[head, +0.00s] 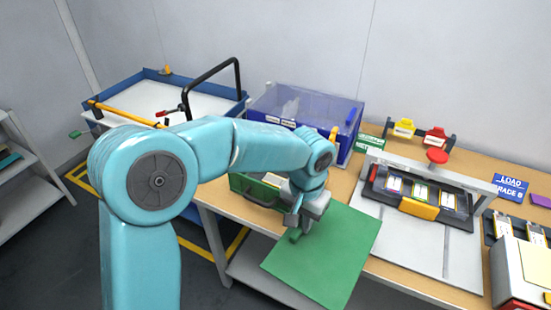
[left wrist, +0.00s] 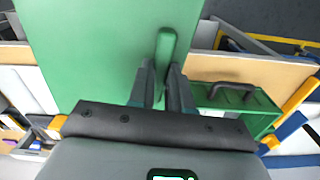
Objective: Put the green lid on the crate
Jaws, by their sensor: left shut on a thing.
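The green lid (head: 335,250) is a flat rectangular sheet to the right of the crate, across the table's front edge in the head view. It also shows in the left wrist view (left wrist: 90,45). My left gripper (head: 298,225) is shut on the lid's upright green handle (left wrist: 166,50). The gap between lid and table cannot be told. The green crate (head: 240,184) stands on the table left of the lid, with its top uncovered and pale contents showing. The crate (left wrist: 268,120) and its dark handle show in the left wrist view; my wrist hides part of it in the head view. My right gripper is out of view.
A blue bin with a clear cover (head: 300,105) stands behind the crate. A grey frame fixture (head: 420,235) with a yellow-fronted tray (head: 420,208) is right of the lid. A blue-rimmed cart (head: 150,95) stands at the left. A white box (head: 515,275) sits at the right.

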